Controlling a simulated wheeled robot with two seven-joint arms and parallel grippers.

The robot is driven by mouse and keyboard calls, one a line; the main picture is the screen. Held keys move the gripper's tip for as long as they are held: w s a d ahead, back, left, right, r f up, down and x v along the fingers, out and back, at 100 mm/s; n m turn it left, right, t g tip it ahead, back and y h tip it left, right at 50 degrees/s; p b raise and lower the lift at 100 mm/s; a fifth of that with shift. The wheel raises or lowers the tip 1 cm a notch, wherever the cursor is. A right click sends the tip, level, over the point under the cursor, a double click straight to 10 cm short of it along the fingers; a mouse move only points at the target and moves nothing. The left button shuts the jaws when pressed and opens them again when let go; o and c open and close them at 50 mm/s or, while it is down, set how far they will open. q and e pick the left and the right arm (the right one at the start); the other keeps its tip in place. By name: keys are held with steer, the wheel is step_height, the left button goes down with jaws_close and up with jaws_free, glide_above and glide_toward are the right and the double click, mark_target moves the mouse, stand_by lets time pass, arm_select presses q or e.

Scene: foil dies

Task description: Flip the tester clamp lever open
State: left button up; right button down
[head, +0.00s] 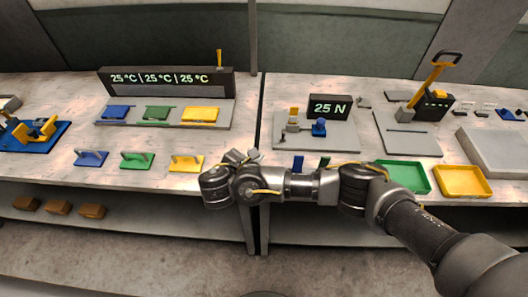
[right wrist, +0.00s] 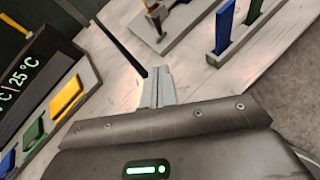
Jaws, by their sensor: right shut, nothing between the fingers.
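The tester (head: 318,143) is a grey plate with a dark "25 N" display (head: 329,107) at its back, right of the table gap in the head view. A small yellow lever (head: 294,112) stands roughly upright above a grey block at its left. A blue fixture (head: 319,127) sits beside it. In the right wrist view part of the tester (right wrist: 190,45) shows at the top, cut off by the edge. My right gripper (right wrist: 157,76) is shut and empty, with its fingers together. In the head view it is left of the tester, apart from the lever. My left gripper is out of view.
Blue (right wrist: 225,24) and green upright strips stand at the tester's near side. A "25 °C" station (head: 165,80) with coloured plates is at left. Green (head: 405,177) and yellow (head: 463,181) trays lie at right. A narrow gap divides the tables.

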mark_target(283, 135)
steer(key=f+b, duration=0.1)
steer(key=w+d+f+b, duration=0.1)
steer(key=b, duration=0.1)
steer(key=shift+w, duration=0.3)
steer(key=p+x, duration=0.1)
steer(key=x, duration=0.3)
steer(key=r+p+x, duration=0.1)
steer(key=x, duration=0.1)
steer(key=shift+w+d+f+p, duration=0.2)
steer(key=shift+w+d+p, duration=0.1)
steer(key=shift+w, duration=0.2)
steer(key=w+d+p, duration=0.1)
steer(key=w+d+r+p, duration=0.1)
steer(key=shift+w, duration=0.55)
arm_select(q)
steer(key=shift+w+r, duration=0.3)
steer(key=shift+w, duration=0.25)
